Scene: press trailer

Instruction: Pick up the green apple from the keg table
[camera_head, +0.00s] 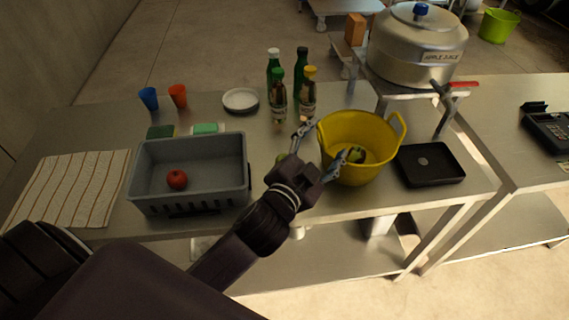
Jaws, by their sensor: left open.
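My left gripper (333,137) is open and empty over the steel table (205,214), its two fingers spread. One finger overlaps the left rim of the yellow bucket (372,128) and the other is to the bucket's left. A small green round thing (281,157), perhaps the green apple, shows just left of the gripper and is mostly hidden by it. Something dark green (357,155) lies in the bucket; I cannot tell what it is. The right gripper is not in view.
A grey crate (190,146) with a red apple (177,179) stands to the left. Several bottles (279,98) stand behind the gripper. A black tray (430,164) is to the right of the bucket. A large metal keg (417,45) stands at back right.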

